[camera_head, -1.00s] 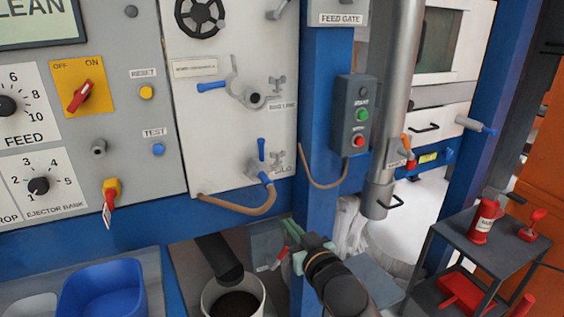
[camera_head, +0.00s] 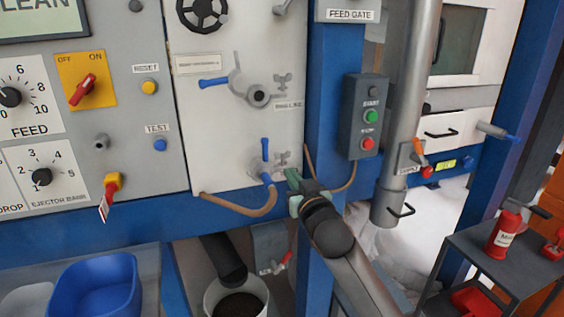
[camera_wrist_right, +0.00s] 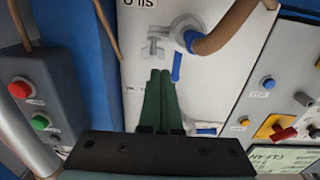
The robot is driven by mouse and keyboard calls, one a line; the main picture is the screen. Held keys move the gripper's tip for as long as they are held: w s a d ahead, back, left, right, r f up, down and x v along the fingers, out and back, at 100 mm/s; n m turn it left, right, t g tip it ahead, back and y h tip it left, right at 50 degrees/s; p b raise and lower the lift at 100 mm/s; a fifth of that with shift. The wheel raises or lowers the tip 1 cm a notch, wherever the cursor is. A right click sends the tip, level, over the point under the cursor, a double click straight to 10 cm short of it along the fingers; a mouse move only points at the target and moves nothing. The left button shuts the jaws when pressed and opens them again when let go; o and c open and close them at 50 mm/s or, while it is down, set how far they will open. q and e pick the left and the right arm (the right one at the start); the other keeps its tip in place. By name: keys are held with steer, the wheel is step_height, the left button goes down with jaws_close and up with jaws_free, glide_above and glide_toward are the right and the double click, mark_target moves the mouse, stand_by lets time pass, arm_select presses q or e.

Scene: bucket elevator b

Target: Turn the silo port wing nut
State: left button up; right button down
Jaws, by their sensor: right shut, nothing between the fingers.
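The silo port wing nut (camera_head: 283,160) is a small grey nut on the white panel, right of the port with the blue handle (camera_head: 265,149) and brown hose (camera_head: 238,208). In the right wrist view the wing nut (camera_wrist_right: 153,46) lies just beyond my fingertips, beside the hose fitting (camera_wrist_right: 186,34). My right gripper (camera_head: 292,180) is just below and right of the nut in the head view. Its green fingers (camera_wrist_right: 160,74) are shut together and empty; I see no clear contact with the nut. The silo label is mostly hidden by my gripper in the head view. My left gripper is not in view.
A second port (camera_head: 258,94) with its own wing nut (camera_head: 283,84) sits higher on the panel. A blue post (camera_head: 332,85) and a start/stop box (camera_head: 366,115) stand to the right. Below are a bucket (camera_head: 210,296) and a blue bin (camera_head: 97,287).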

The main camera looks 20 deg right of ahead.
mark_target(279, 156)
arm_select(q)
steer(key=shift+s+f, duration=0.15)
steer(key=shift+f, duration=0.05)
arm_select(e)
steer(key=shift+w, duration=3.9)
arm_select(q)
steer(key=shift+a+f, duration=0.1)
